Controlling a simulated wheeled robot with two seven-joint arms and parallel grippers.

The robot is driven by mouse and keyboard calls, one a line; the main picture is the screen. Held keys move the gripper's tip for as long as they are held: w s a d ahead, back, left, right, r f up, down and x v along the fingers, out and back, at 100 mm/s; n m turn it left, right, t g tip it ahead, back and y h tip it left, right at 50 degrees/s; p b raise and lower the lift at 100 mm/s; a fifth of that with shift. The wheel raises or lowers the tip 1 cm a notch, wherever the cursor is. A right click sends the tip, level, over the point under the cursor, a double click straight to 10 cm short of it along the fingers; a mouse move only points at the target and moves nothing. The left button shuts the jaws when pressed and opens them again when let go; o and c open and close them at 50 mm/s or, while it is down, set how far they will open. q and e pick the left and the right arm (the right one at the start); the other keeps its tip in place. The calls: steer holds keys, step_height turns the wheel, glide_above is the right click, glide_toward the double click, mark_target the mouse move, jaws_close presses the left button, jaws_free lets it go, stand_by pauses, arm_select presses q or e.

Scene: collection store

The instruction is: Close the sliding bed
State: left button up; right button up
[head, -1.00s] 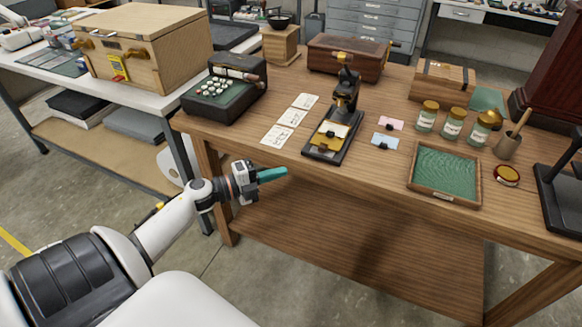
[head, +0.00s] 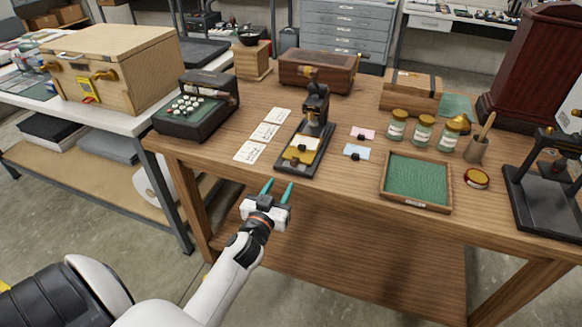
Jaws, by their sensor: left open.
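A black press with a brass head (head: 314,98) stands on the wooden table. Its sliding bed (head: 301,151), with a yellow plate on it, extends toward the table's front edge. My left gripper (head: 278,188) is open and empty, with two teal fingers pointing up toward the front of the bed. It is in front of the table edge, short of the bed and apart from it. My right gripper is not in view.
Three white cards (head: 265,131) lie left of the bed, and pink (head: 363,134) and blue (head: 356,152) cards lie right of it. A green-lined tray (head: 416,182) and several glass jars stand further right. A black keyed machine (head: 197,107) is at the left.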

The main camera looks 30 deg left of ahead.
mark_target(293, 164)
arm_select(q)
steer(key=x, duration=0.8)
steer(key=shift+w, duration=0.35)
jaws_close()
